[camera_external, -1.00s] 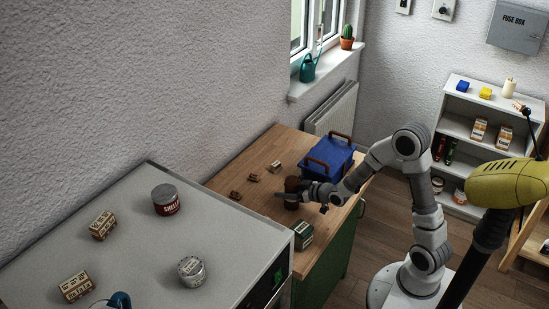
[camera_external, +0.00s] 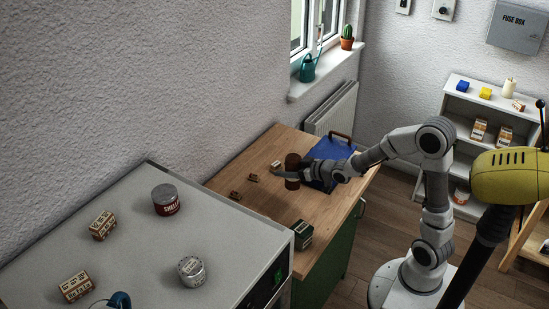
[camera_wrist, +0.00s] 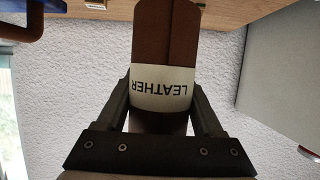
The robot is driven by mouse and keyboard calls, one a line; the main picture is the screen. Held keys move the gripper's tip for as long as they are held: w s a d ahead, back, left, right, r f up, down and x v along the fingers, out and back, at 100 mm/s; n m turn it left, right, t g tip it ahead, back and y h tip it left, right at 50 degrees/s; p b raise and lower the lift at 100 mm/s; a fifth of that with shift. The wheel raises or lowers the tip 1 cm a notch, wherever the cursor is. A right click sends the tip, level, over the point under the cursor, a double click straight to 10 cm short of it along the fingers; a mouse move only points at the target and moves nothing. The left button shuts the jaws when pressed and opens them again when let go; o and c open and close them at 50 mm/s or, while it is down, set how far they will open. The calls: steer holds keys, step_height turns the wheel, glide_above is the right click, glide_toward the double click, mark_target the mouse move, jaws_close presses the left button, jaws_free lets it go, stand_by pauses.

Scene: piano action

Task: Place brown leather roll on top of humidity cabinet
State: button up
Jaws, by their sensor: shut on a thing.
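The brown leather roll (camera_external: 291,165) is upright in my gripper (camera_external: 302,176), above the wooden worktop. In the wrist view the roll (camera_wrist: 165,35) fills the middle, with a white band reading "LEATHER", and my gripper's fingers (camera_wrist: 160,108) are closed on both its sides. The humidity cabinet is probably the grey-topped unit (camera_external: 225,235) with a green display at the lower left; its top lies left of and nearer than my gripper. The wrist view shows a grey surface (camera_wrist: 275,60) at the right, which may be this unit.
On the grey top are a "SHELLAC"-like tin (camera_external: 166,200), a silver tin (camera_external: 191,271) and two small boxes (camera_external: 102,225). Its middle has free room. The worktop (camera_external: 275,215) holds a blue toolbox (camera_external: 333,150), a green box (camera_external: 303,234) and small blocks (camera_external: 253,178).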

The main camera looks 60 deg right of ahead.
steer(key=w+a+r+n+y+p, duration=0.1)
steer(key=a+r+n+y+p, duration=0.2)
steer(key=a+r+p, duration=0.4)
steer(key=a, duration=0.2)
steer(key=shift+w+a+r+g+y+p, duration=0.2)
steer(key=shift+w+a+g+y+p, duration=0.05)
steer(key=shift+a+g+y+p, duration=0.1)
steer(key=s+a+r+n+g+y+p, duration=0.3)
steer(key=a+r+n+y+p, duration=0.1)
steer(key=a+r+p, duration=0.8)
steer(key=s+a+r+n+g+y+p, duration=0.3)
steer(key=a+r+n+y+p, duration=0.15)
steer(key=a+r+p, duration=0.65)
steer(key=shift+s+a+f+b, duration=0.3)
steer(key=shift+a+f+b, duration=1.3)
steer(key=shift+a+f, duration=0.6)
steer(key=shift+s+a+f+b, duration=0.25)
steer(key=shift+a+f+b, duration=1.45)
steer(key=shift+a, duration=0.75)
steer(key=shift+s+a+f+b, duration=0.3)
steer(key=shift+a+f+b, duration=1.15)
steer(key=shift+a+f, duration=0.8)
steer(key=shift+a+r, duration=0.1)
steer(key=o, duration=1.4)
steer(key=shift+o, duration=0.2)
